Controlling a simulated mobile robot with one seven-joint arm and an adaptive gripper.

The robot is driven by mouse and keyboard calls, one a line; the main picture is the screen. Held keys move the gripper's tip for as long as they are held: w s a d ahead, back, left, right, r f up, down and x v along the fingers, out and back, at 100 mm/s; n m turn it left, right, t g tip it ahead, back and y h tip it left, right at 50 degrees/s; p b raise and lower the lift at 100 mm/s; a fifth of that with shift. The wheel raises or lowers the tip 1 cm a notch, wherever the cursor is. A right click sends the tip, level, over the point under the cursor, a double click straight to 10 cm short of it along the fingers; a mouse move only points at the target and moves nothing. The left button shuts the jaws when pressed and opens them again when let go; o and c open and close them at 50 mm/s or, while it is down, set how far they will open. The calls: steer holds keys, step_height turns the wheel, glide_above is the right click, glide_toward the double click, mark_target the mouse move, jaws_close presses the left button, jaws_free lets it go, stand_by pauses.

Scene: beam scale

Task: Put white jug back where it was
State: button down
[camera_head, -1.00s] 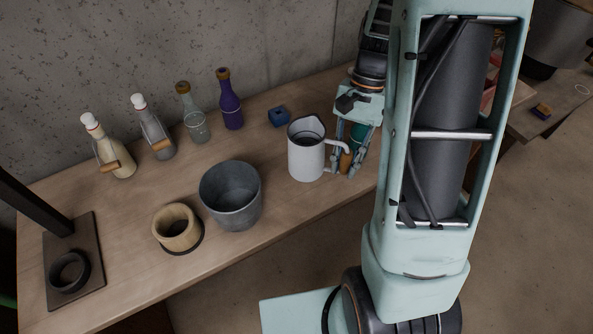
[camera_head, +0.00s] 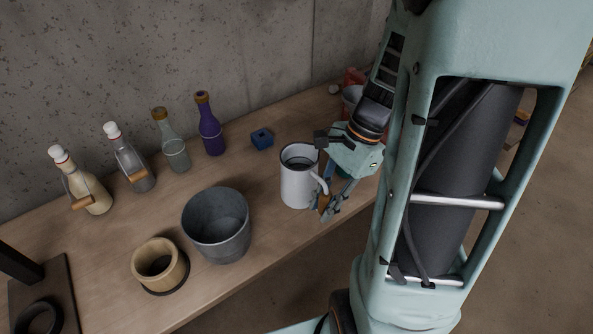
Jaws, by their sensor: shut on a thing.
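The white jug (camera_head: 298,184) is a white cylinder with a dark rim and a handle on its right side. It is upright near the front edge of the wooden table, right of the grey pot. I cannot tell whether its base touches the table. My gripper (camera_head: 326,207) is at the jug's right side, shut on its handle.
A grey pot (camera_head: 217,236) and a wooden cup (camera_head: 158,268) on a dark ring stand to the left. Several bottles, including a purple one (camera_head: 210,130), line the wall. A small blue block (camera_head: 262,138) lies behind the jug. The wooden table (camera_head: 120,226) has bare room between bottles and pot.

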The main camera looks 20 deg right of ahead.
steer(key=w+f+b, duration=0.5)
steer(key=w+f, duration=0.1)
steer(key=shift+f, duration=0.2)
steer(key=shift+w+f+b, duration=0.2)
steer(key=shift+f+b, duration=1.1)
steer(key=shift+f, duration=0.25)
steer(key=shift+f, duration=0.1)
steer(key=shift+f, duration=0.15)
steer(key=c, duration=1.8)
jaws_free()
steer(key=shift+o, duration=0.2)
steer(key=v, duration=1.2)
steer(key=shift+r+p, duration=0.25)
steer(key=shift+p, duration=0.2)
steer(key=shift+d, duration=0.1)
